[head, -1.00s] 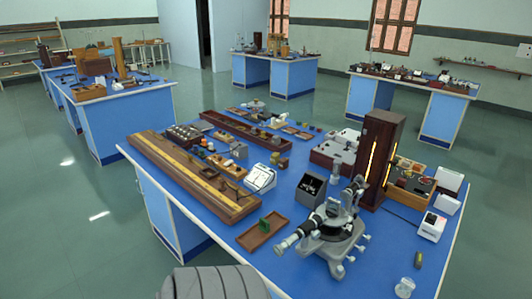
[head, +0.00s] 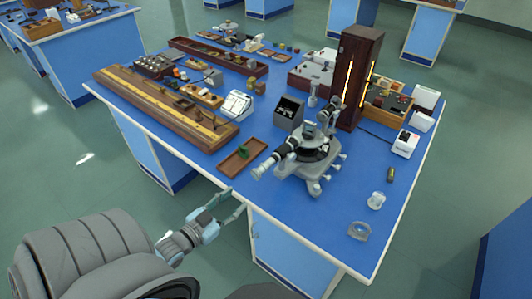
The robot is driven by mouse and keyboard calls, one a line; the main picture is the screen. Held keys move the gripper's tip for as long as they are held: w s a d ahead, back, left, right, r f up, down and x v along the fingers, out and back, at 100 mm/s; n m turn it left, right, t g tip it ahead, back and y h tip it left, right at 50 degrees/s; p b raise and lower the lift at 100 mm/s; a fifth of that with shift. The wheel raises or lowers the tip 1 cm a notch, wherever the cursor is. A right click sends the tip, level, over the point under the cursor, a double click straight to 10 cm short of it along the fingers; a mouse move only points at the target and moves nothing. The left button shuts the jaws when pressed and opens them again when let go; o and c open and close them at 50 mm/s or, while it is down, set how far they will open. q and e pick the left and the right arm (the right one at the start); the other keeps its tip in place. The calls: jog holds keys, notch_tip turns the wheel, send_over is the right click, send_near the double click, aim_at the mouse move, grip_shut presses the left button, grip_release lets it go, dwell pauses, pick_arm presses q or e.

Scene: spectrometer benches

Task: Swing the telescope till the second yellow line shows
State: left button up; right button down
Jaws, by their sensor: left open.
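The grey spectrometer (head: 312,163) stands near the front edge of the blue bench. Its telescope (head: 272,163) is the tube pointing to the front left, with its eyepiece end near the green piece in a tray. Another tube (head: 328,117) points back toward the tall wooden lamp housing (head: 358,75), which has glowing yellow slits. No view through the eyepiece shows, so no spectral line can be seen. My left gripper (head: 235,200) is open and empty at the bench's front edge, to the front left of the telescope and apart from it. My right gripper is not in view.
A wooden tray (head: 230,168) with a green piece (head: 243,152) lies left of the telescope. A long wooden rail (head: 165,110) runs along the left side. A glass jar (head: 376,200) and a clear ring-like piece (head: 359,231) stand at the front right. The bench there is mostly bare.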

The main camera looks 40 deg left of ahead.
pick_arm(q)
jog(key=t+h, duration=0.1)
jog(key=t, duration=0.1)
send_near(255, 177)
jog(key=w, duration=0.3)
jog(key=w+b, duration=0.1)
jog(key=w, duration=0.2)
jog(key=w+b, duration=0.1)
jog(key=w, duration=0.3)
jog(key=shift+w+d+r+b, duration=0.2)
jog(key=shift+w+r+b, duration=0.05)
jog(key=shift+b, duration=0.15)
jog(key=w+b, duration=0.1)
jog(key=w, duration=0.1)
jog(key=w+b, duration=0.2)
jog(key=shift+w+f, duration=0.2)
jog(key=shift+w, duration=0.15)
jog(key=shift+w+d+r+b, duration=0.1)
jog(key=shift+w+r+b, duration=0.1)
jog(key=shift+w+b, duration=0.4)
jog(key=shift+r, duration=0.15)
grip_shut()
